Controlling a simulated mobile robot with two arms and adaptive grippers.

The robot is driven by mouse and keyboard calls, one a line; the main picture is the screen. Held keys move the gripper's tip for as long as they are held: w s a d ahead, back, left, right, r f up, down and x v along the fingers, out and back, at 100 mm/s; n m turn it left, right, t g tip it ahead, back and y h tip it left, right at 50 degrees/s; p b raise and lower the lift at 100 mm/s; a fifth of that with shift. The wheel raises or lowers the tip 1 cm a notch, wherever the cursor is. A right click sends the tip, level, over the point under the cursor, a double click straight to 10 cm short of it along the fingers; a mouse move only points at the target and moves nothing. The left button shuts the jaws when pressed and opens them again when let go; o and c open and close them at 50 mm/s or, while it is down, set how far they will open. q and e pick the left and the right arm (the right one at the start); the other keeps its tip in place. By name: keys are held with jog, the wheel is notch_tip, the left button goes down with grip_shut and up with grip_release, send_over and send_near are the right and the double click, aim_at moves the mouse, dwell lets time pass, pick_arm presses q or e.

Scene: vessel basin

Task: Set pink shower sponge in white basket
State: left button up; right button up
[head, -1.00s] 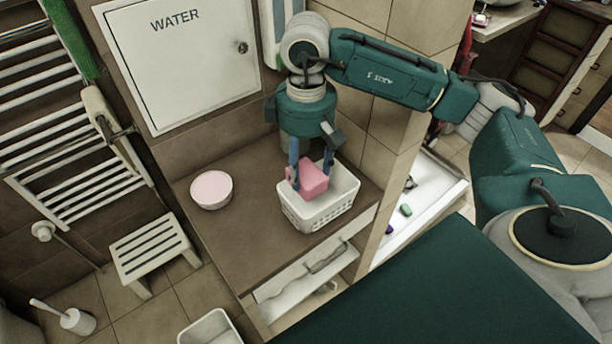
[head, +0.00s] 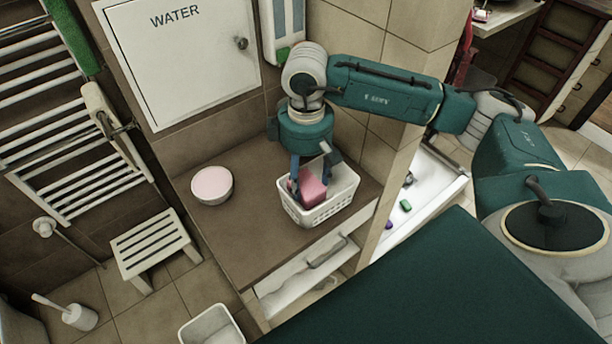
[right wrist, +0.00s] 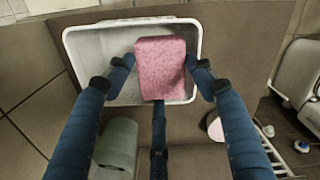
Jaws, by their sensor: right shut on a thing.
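The pink shower sponge (head: 311,187) is a pink block held between the fingers of my right gripper (head: 309,190). In the head view it is inside the white basket (head: 326,212), below or near the rim level. Whether the sponge touches the basket's floor I cannot tell. My left gripper is not in view.
The basket stands on a brown counter (head: 245,240) beside a pink-topped round bowl (head: 212,185). A white stool (head: 150,240) stands on the floor to the left. An open drawer (head: 305,280) is below the counter front. The tiled wall is close behind.

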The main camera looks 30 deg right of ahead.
aim_at(306, 182)
jog(key=shift+s+f+b, duration=0.1)
jog(key=shift+f+b, duration=0.25)
jog(key=shift+b, duration=0.05)
jog(key=o, duration=0.8)
jog(key=shift+r, duration=0.1)
jog(key=shift+r+p, duration=0.65)
jog(key=shift+p, duration=0.35)
jog(key=shift+w+r, duration=0.2)
jog(key=shift+r, duration=0.1)
notch_tip(306, 182, up, 11)
jog(key=b, duration=0.3)
jog(key=shift+s+r, duration=0.1)
jog(key=shift+s, duration=0.05)
